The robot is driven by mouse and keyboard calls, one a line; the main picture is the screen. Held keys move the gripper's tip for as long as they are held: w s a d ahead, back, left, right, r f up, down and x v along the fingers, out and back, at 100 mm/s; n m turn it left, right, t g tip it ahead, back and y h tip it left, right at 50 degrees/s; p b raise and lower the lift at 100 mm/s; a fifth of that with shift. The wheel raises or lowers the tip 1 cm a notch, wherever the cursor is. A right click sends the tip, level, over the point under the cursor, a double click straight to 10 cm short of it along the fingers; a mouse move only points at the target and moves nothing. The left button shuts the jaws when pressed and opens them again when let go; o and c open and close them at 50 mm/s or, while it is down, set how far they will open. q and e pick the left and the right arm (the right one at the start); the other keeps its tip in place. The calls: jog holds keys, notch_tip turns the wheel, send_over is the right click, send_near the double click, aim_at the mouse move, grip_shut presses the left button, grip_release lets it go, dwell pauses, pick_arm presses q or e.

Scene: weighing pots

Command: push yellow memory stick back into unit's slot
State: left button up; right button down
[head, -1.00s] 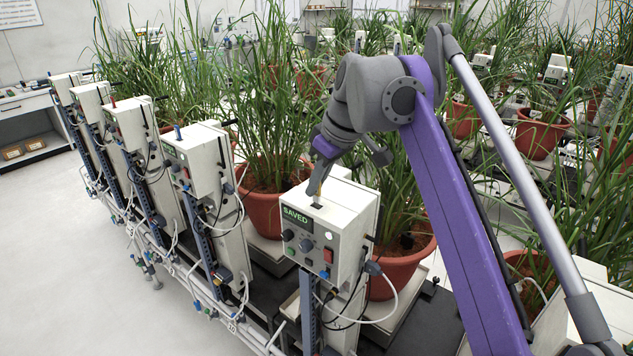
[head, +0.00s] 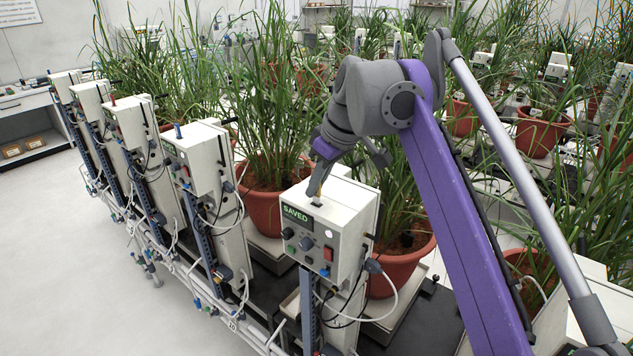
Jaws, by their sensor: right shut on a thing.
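The nearest white unit (head: 345,222) stands in the lower middle of the head view. Its green display reads SAVED, with knobs and a red button on its front. My right gripper (head: 318,192) points down at the slot (head: 316,204) in the unit's top. It is shut on the yellow memory stick (head: 318,197), of which only a small bit shows between the fingertips and the slot. How deep the stick sits in the slot is hard to tell. My left gripper is not in view.
A row of similar units (head: 200,150) with coloured sticks on top runs back to the left. Potted plants (head: 265,210) stand close behind the unit. Cables (head: 385,290) hang at its right side. The floor (head: 80,260) at the left is clear.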

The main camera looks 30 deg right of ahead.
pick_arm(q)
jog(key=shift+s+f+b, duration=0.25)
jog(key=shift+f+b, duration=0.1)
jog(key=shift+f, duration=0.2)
pick_arm(e)
jog(key=shift+f, duration=0.9)
jog(key=c, duration=0.9)
grip_release()
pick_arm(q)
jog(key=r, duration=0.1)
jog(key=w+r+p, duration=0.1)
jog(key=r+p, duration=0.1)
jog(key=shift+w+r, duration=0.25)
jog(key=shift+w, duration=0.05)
pick_arm(e)
jog(key=v, duration=1.1)
jog(key=shift+a, duration=0.1)
